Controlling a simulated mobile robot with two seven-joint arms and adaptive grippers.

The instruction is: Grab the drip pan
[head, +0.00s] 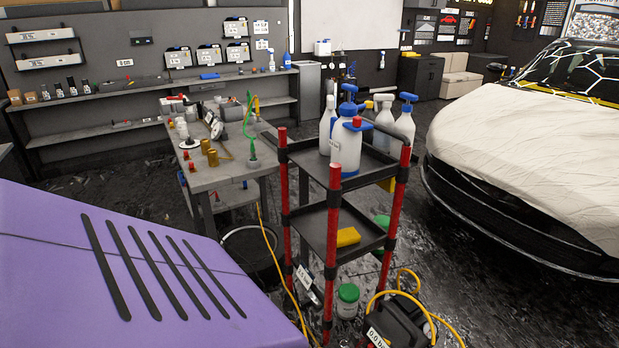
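Neither of my grippers shows in the head view. A round, dark, open vessel with a pale rim (225,236) stands on the floor between the workbench and the red-posted cart. It may be the drip pan, but I cannot tell for sure. The purple panel hides part of its near side, and a yellow cable passes in front of it. No other thing here is clearly a drip pan.
A black-shelved cart (312,160) with red posts holds spray bottles (346,145) and a yellow block (348,237). A grey workbench (205,180), a purple slotted panel (130,275), a white-covered car (530,150) and a black machine (398,322) surround it. Yellow hose crosses the floor.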

